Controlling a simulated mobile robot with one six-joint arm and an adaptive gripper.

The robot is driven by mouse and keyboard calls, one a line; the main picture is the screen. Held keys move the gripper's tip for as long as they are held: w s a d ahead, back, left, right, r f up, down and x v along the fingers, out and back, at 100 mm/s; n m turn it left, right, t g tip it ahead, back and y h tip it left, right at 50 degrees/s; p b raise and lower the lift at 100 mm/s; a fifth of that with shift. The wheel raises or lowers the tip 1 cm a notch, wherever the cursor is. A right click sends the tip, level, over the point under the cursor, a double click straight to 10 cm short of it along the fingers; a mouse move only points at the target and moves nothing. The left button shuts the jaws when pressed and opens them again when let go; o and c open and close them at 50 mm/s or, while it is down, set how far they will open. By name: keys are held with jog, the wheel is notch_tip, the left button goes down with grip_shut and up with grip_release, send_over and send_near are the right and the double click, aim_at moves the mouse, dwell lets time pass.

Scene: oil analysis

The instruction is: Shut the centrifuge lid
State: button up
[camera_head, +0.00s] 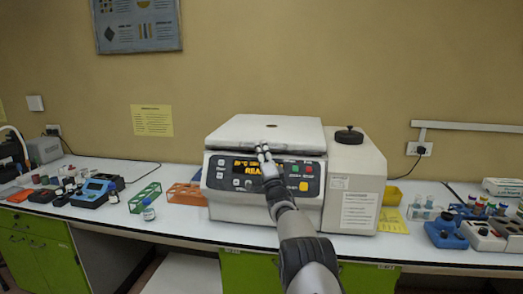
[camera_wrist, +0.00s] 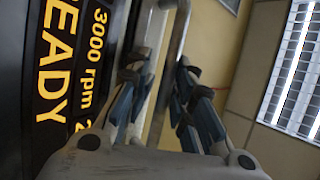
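The centrifuge (camera_head: 235,205) is a white-grey box on the bench, in the middle of the head view. Its lid (camera_head: 245,133) lies flat and looks lowered over the body; whether it is latched, I cannot tell. My gripper (camera_head: 264,152) is at the lid's front edge, just above the display panel. In the wrist view my gripper (camera_wrist: 165,80) has its two fingers apart, with a pale grey bar-like edge (camera_wrist: 178,50) showing between or behind them; contact is unclear. The dark display (camera_wrist: 75,60) with yellow "READY" and "3000 rpm" text is close beside the fingers.
The wall is close behind.

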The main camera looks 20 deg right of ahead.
jog(key=shift+f, duration=0.2)
jog(key=v, duration=1.2)
jog(key=shift+r, duration=0.15)
